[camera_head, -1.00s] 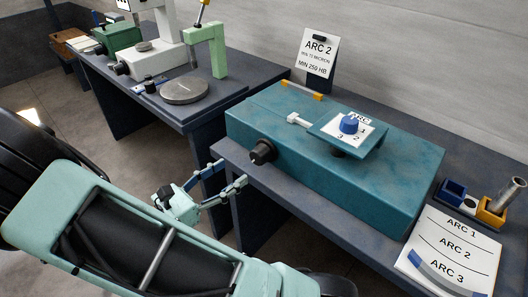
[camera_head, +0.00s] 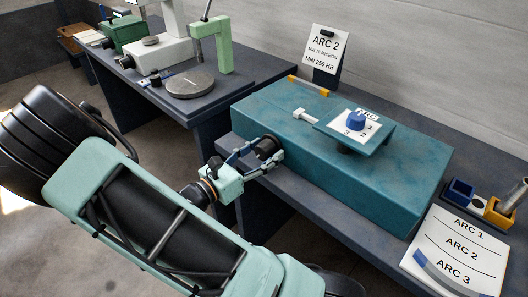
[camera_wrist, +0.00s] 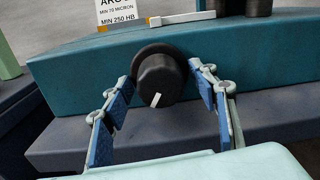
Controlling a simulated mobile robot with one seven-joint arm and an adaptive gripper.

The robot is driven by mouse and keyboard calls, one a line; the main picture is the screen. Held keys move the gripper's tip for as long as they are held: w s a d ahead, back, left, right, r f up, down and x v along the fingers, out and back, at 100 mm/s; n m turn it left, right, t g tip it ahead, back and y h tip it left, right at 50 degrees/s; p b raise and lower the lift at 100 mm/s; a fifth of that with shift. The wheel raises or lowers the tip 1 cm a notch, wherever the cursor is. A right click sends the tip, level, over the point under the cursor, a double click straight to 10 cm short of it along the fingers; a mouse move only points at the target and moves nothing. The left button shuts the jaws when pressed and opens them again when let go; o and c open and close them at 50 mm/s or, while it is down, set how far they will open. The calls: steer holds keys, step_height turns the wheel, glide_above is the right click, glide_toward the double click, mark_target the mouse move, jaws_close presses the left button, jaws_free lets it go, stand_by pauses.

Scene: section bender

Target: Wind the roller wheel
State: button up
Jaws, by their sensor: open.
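The black roller wheel (camera_wrist: 158,80) sticks out of the front face of the teal section bender (camera_wrist: 80,84). It carries a white mark pointing down and slightly left. In the head view the wheel (camera_head: 266,146) is at the left end of the bender's front (camera_head: 345,185). My gripper (camera_wrist: 164,86) is open, with one blue-padded finger on each side of the wheel. I see gaps between fingers and wheel in the wrist view. In the head view my gripper (camera_head: 262,158) reaches the wheel from the front left and partly covers it.
A blue dial (camera_head: 356,121) stands on a panel on the bender. An ARC 2 card (camera_head: 325,48) stands behind it. An ARC 1-2-3 board (camera_head: 455,251) and blue and yellow holders (camera_head: 459,192) are at right. A bench with a green press (camera_head: 222,48) stands at left.

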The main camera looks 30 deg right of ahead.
steer(key=shift+c, duration=0.6)
steer(key=c, duration=1)
steer(key=shift+c, duration=0.2)
steer(key=shift+r+n+p, duration=0.1)
steer(key=shift+n+p, duration=0.2)
steer(key=shift+p, duration=0.15)
